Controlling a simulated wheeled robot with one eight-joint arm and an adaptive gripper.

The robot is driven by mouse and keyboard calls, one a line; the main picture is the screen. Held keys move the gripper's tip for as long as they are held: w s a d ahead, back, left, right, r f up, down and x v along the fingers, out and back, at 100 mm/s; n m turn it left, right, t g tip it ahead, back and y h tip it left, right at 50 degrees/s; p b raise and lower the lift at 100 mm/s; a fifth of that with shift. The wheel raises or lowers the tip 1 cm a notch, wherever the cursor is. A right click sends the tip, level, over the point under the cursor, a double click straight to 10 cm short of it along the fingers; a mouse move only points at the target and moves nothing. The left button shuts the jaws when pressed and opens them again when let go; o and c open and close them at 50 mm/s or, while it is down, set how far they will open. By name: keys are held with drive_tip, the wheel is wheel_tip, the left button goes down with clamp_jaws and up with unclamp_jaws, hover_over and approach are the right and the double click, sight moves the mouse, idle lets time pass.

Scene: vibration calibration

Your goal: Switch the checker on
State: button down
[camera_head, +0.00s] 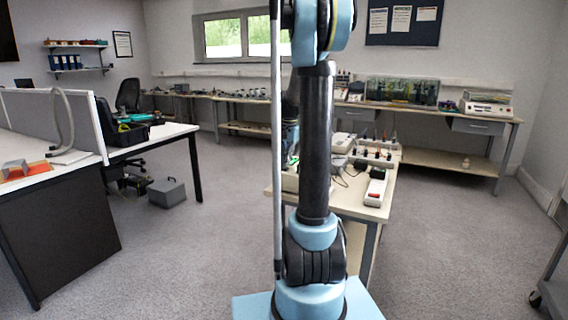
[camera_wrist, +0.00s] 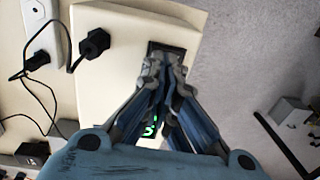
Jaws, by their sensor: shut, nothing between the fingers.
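The checker (camera_wrist: 108,75) is a cream box in the wrist view, with green lit digits (camera_wrist: 151,127) partly hidden between my fingers. A dark rectangular patch (camera_wrist: 166,47), which looks like its switch, lies near the box's upper right edge. My gripper (camera_wrist: 163,68) is shut and empty, with its fingertips over or at this patch. I cannot tell whether they touch it, and they hide part of it. In the head view my arm covers most of the checker, and a cream part of it (camera_head: 290,183) shows at the left of the bench.
A grey box (camera_head: 167,192) is on the floor. Open floor lies right of the bench.

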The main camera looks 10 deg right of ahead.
wheel_tip(320, 180, up, 14)
drive_tip(key=w+a, duration=0.1)
drive_tip(key=shift+a, duration=0.2)
idle(0.5)
drive_tip(key=shift+f, duration=0.15)
drive_tip(key=s+a+f+n, duration=0.1)
drive_tip(key=s+f+n, duration=0.1)
drive_tip(key=s+f, duration=0.5)
drive_tip(key=s+a+f+n+t, duration=0.1)
drive_tip(key=s+f, duration=0.7)
drive_tip(key=s, duration=0.8)
drive_tip(key=s+a+f+n, duration=0.2)
drive_tip(key=s+f+n, duration=0.3)
drive_tip(key=s, duration=0.7)
wheel_tip(320, 180, down, 3)
drive_tip(key=shift+s+a+r+t+h, duration=0.1)
drive_tip(key=shift+s+a+t+h, duration=0.2)
drive_tip(key=shift+s, duration=0.05)
